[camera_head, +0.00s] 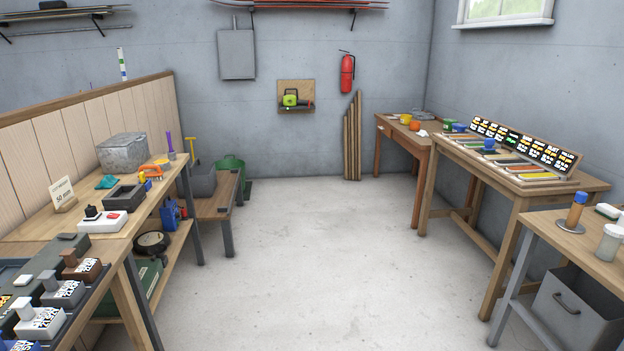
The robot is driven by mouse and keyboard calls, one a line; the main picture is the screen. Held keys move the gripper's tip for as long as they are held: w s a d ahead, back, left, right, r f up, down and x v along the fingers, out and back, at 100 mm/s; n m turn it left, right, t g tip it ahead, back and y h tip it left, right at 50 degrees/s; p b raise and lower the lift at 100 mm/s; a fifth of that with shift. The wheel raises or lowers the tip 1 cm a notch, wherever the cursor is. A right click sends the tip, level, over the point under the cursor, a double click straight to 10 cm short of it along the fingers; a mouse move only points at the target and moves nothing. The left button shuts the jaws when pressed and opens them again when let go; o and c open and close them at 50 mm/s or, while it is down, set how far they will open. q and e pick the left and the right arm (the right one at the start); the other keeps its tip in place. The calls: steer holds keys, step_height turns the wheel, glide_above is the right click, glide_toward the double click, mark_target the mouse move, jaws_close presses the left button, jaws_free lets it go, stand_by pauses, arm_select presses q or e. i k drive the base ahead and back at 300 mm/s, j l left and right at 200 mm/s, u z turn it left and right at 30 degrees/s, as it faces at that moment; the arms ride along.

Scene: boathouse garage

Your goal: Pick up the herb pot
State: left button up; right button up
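I cannot make out a herb pot in the head view. On the far table at the back right are a small yellow item (405,118) and an orange item (415,125), too small to identify. Neither of my grippers is in view.
A long workbench (110,223) with a metal bin (122,150) and several devices lines the left. A wooden table (590,185) with signs and coloured strips stands right, near another table (590,243). The concrete floor (310,250) between is clear.

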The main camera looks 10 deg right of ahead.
mark_target(413, 126)
steer(key=i, duration=1.4)
steer(key=i+z, duration=0.1)
steer(key=i, duration=1.25)
steer(key=i+j, duration=0.2)
steer(key=i, duration=1.2)
steer(key=i+l+z, duration=0.1)
steer(key=i+z, duration=0.15)
steer(key=i, duration=0.8)
steer(key=i+j+z, duration=0.1)
steer(key=i+z, duration=0.2)
steer(key=i, duration=0.8)
